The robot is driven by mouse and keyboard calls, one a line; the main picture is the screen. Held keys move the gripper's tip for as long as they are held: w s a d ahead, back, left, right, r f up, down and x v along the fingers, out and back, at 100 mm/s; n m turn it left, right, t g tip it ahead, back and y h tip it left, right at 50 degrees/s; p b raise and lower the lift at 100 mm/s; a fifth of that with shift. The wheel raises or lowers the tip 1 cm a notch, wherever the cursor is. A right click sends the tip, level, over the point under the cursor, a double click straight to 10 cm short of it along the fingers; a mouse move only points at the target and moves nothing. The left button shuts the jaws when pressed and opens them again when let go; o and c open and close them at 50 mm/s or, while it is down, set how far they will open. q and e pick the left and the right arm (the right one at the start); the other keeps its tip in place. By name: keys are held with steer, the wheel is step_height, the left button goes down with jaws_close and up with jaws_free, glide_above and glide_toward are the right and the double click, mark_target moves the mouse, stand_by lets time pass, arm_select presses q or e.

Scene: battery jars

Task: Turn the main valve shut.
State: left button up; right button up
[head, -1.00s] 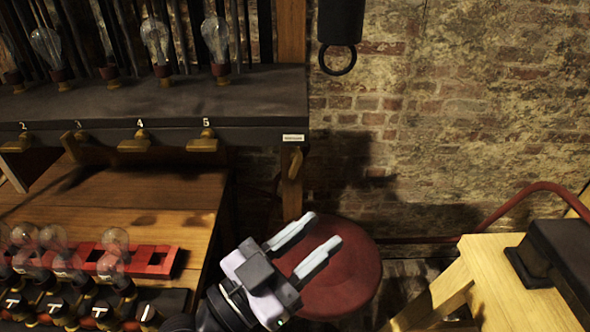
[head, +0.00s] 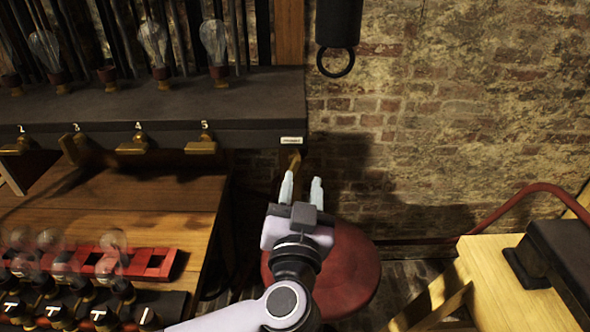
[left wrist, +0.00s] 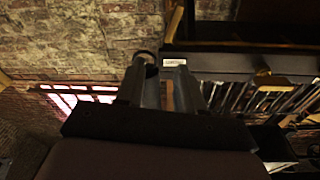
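The main valve appears to be the small brass handle (head: 295,159) under the white label (head: 291,140) at the right end of the dark shelf; the label's text is too small to read. The handle hangs roughly upright. My left gripper (head: 302,188) is open, its two pale fingers pointing up the picture toward the handle, with the tips just below it in the head view. I cannot tell how far apart they are in depth. In the left wrist view the open fingers (left wrist: 160,85) frame the area below the label (left wrist: 174,62); the handle is not clear there. My right gripper is not in view.
Numbered brass levers (head: 201,145) line the shelf front (head: 255,137) to the left. Glass jars or bulbs and a red rack (head: 160,263) stand on the wooden bench. A red stool (head: 345,265) is below my arm. A black cylinder with a ring (head: 336,62) hangs to the upper right.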

mark_target(295, 169)
arm_select(q)
steer(key=shift+m+g+y, duration=0.3)
steer(key=shift+g+y, duration=0.3)
steer(key=shift+y, duration=0.2)
steer(key=shift+w+a+f, duration=0.15)
steer(key=shift+w+f, duration=0.2)
steer(key=shift+w, duration=0.95)
steer(key=shift+w+a+f, duration=0.2)
steer(key=shift+w+f, duration=0.15)
steer(key=shift+w, duration=0.9)
steer(key=shift+w+a+f, duration=0.15)
steer(key=shift+w+f, duration=0.2)
steer(key=shift+w, duration=0.95)
jaws_close()
